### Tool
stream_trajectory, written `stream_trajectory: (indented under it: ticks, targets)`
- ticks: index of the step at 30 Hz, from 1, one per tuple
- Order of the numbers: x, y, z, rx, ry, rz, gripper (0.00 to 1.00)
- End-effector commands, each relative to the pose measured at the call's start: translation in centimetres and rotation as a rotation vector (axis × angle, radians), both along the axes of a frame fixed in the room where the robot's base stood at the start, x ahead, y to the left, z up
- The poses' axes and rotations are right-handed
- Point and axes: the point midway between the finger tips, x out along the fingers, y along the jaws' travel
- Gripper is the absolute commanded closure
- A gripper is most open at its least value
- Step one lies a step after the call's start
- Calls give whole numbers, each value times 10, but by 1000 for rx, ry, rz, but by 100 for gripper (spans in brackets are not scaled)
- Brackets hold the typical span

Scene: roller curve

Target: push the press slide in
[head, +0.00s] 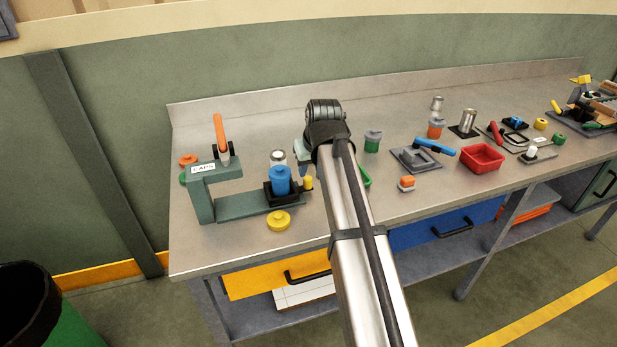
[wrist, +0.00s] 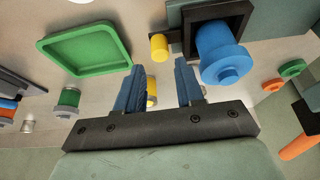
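The press (head: 201,200) is a grey-green frame labelled "CAPS" with an orange lever (head: 221,136), at the left of the bench in the head view. Its slide has a black holder (head: 283,197) with a blue jar (head: 280,180) in it, standing out to the right of the frame. A yellow knob (head: 308,183) sits at the holder's right side. In the wrist view the knob (wrist: 159,47) lies beyond my gripper (wrist: 163,66), apart from the fingertips. The gripper is open and empty. The head view hides the fingers behind my arm.
A yellow cap (head: 279,221) lies in front of the slide. A green tray (wrist: 84,51) is to the knob's left in the wrist view. A grey jar (head: 278,157) stands behind the blue jar. A red bin (head: 481,158) stands farther right.

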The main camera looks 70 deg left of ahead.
Motion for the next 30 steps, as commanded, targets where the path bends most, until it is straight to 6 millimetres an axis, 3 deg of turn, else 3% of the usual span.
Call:
stream_trajectory:
  ticks: [9, 24, 30]
  targets:
    - [0, 17, -41, -2, 0, 0, 63]
    - [0, 21, -52, 0, 0, 0, 63]
    - [0, 21, -52, 0, 0, 0, 81]
